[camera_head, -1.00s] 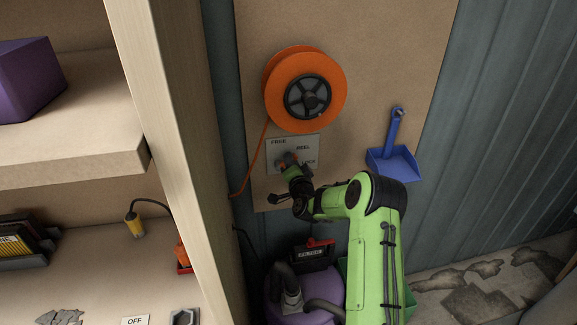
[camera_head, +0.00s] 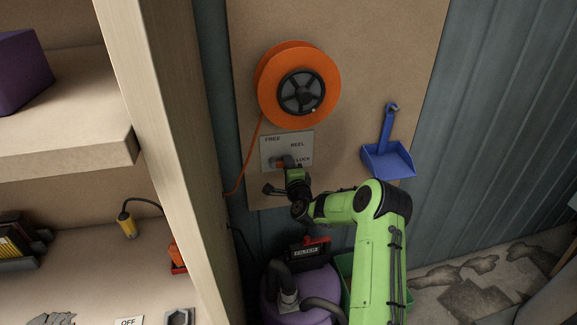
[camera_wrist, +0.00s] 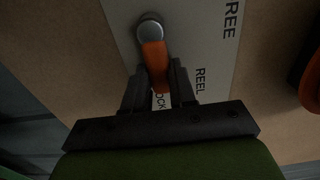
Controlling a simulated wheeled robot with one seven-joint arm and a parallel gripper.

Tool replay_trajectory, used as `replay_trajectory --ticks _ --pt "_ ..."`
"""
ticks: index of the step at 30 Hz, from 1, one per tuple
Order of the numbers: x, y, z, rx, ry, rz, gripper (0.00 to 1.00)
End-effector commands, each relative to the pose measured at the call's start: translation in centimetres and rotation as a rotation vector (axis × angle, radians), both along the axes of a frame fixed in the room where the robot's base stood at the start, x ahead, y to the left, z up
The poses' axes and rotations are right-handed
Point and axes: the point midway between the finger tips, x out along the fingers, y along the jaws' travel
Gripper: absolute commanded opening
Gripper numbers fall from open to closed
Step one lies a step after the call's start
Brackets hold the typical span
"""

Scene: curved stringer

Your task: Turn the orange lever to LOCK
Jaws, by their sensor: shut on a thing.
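The orange lever (camera_head: 281,164) sits on a pale label plate (camera_head: 296,137) below the hose reel. In the head view it points right, toward the word LOCK. In the wrist view the lever (camera_wrist: 155,62) runs from a round grey pivot (camera_wrist: 150,29) down between the fingers of my gripper (camera_wrist: 160,88). The jaws are shut on its free end. In the head view my gripper (camera_head: 291,170) is at the plate's lower edge, partly hiding the lever.
An orange reel (camera_head: 268,92) is mounted above the plate, its cord hanging at the left. A blue dustpan (camera_head: 388,158) hangs at the right. A wooden shelf post (camera_head: 160,130) stands left. A purple canister (camera_head: 300,290) stands below my arm.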

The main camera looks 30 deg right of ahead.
Motion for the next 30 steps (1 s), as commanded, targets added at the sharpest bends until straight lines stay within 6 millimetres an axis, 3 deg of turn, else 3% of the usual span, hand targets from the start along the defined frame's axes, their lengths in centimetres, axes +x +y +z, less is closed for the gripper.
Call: replay_trajectory --ticks 13,14,18,26,30 --pt "-0.05 -0.02 -0.22 0.013 0.000 0.000 0.00" --pt "-0.05 -0.02 -0.23 0.013 0.000 0.000 0.28" --pt "-0.03 -0.01 -0.19 0.012 0.000 0.000 0.50" --pt "-0.03 0.00 -0.11 0.011 -0.002 0.000 0.51" --pt "-0.98 0.31 -0.17 0.011 -0.001 0.002 0.51"
